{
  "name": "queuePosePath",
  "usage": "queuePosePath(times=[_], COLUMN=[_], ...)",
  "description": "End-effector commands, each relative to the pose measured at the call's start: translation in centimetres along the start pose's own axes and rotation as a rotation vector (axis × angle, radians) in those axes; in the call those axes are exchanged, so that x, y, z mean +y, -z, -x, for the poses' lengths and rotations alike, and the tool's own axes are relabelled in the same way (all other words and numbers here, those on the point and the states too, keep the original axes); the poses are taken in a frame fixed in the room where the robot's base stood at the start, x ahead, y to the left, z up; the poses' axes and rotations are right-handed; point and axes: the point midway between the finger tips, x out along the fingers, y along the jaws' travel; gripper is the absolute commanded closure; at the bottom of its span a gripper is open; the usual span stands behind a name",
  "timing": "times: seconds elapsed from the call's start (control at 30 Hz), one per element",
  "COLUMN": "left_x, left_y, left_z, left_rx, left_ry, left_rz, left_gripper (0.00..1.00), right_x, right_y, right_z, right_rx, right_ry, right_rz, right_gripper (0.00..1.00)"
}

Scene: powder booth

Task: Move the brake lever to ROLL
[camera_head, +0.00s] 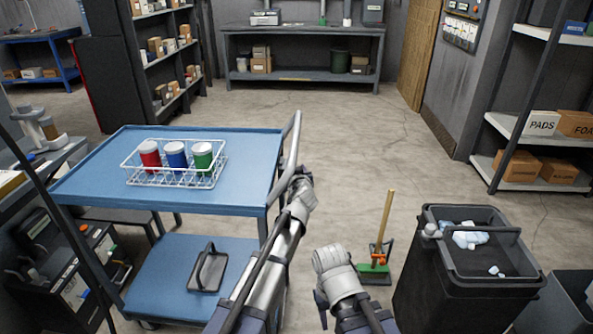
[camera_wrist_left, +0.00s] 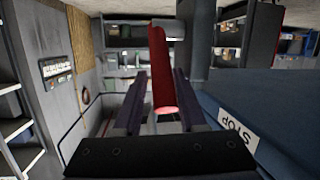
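The blue cart (camera_head: 100,178) stands at the left in the head view, with a grey push handle (camera_head: 294,140) at its right end. My left arm reaches that end, and its wrist hides the lever and fingertips there. In the left wrist view a red brake lever (camera_wrist_left: 162,70) stands between the two dark fingers of my left gripper (camera_wrist_left: 158,90). The fingers are apart, with a gap beside the lever on the left. A white STOP label (camera_wrist_left: 238,129) appears upside down on the blue panel (camera_wrist_left: 285,120) at right. No ROLL label shows. My right wrist is low in the head view; its fingers are unclear.
A wire basket (camera_head: 178,180) with red, blue and green jars sits on the cart top. A dark tray (camera_head: 207,272) lies on the lower shelf. A black bin (camera_head: 445,280) and a green broom (camera_head: 375,268) stand to the right. The floor behind is clear.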

Motion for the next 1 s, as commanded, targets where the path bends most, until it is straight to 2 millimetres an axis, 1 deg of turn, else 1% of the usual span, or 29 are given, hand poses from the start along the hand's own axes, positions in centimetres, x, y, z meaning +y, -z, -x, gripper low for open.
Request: queuePosePath(times=[0.17,0.4,0.5,0.6,1.0], left_x=[0.0,-0.1,0.0,0.0,0.0], left_y=[0.1,0.1,0.1,0.1,0.0], left_z=[1.9,5.8,7.2,7.7,7.6], left_rx=[0.000,0.000,0.001,0.001,0.000], left_ry=[-0.002,-0.002,-0.003,-0.002,0.000], left_rz=[0.000,-0.001,-0.002,-0.002,-0.001], left_gripper=[0.60,0.60,0.60,0.60,0.60], right_x=[0.0,0.1,0.1,0.1,0.1], right_y=[0.0,-0.1,-0.1,-0.1,-0.1], right_z=[0.5,1.5,1.8,1.9,1.8], right_rx=[0.000,0.000,0.000,0.000,0.000], right_ry=[0.001,0.002,0.003,0.004,0.004], right_rz=[0.000,-0.001,-0.001,-0.001,-0.001], right_gripper=[0.50,0.50,0.50,0.50,0.50])
